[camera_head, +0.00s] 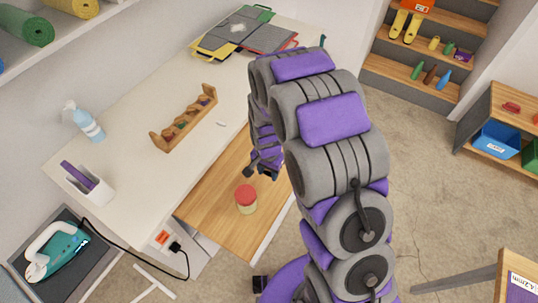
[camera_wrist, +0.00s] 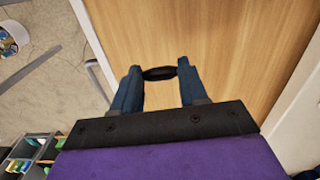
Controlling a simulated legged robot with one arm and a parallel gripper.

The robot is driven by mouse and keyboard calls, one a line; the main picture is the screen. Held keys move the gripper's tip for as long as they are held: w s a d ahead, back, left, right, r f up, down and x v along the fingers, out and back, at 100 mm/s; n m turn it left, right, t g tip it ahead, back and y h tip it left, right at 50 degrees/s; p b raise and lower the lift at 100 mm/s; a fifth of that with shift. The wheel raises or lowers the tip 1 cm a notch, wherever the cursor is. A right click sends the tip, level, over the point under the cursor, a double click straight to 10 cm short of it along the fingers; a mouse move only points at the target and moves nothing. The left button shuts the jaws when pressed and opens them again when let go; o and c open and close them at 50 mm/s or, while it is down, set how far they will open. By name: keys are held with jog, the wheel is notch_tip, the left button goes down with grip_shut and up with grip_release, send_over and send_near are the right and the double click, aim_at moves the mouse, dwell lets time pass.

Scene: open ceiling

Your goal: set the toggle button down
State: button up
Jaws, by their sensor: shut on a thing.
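My gripper (camera_wrist: 159,78) is shut on a small dark, oval toggle button (camera_wrist: 159,73), which sits between its two fingertips in the wrist view. A light wooden surface (camera_wrist: 225,40) lies beyond the button; the gap between them is hard to judge. The button cannot be made out there.
A jar with a red lid (camera_head: 246,199) stands on the wooden surface, close to my gripper. The white worktop (camera_head: 130,185) beside it holds a wooden rack (camera_head: 184,120), a spray bottle (camera_head: 88,125) and a white holder (camera_head: 88,188). The wood around the jar is mostly clear.

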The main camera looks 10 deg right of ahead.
jog(key=shift+w+d+f, duration=0.1)
jog(key=shift+d+f, duration=0.1)
jog(key=shift+f, duration=0.1)
jog(key=w+d, duration=0.5)
jog(key=w+d+f+b, duration=0.1)
jog(key=w+d, duration=0.1)
jog(key=w, duration=0.1)
jog(key=shift+d, duration=0.3)
jog(key=w, duration=0.3)
jog(key=shift+w+d+f+b, duration=0.15)
jog(key=shift+w+d+b, duration=0.2)
jog(key=shift+w+b, duration=0.05)
jog(key=shift+w+a, duration=0.1)
jog(key=shift+w, duration=0.25)
jog(key=shift+w+d, duration=0.1)
jog(key=shift+d, duration=0.1)
jog(key=d+f, duration=0.1)
jog(key=d+f+b, duration=0.1)
jog(key=f, duration=0.1)
jog(key=shift+w, duration=0.1)
jog(key=shift+f, duration=0.35)
jog(key=shift+a+r, duration=0.1)
jog(key=shift+a, duration=0.7)
jog(key=o, duration=0.7)
jog(key=shift+o, duration=1.4)
jog(key=shift+d, duration=0.3)
jog(key=shift+o, duration=0.2)
jog(key=shift+d, duration=0.3)
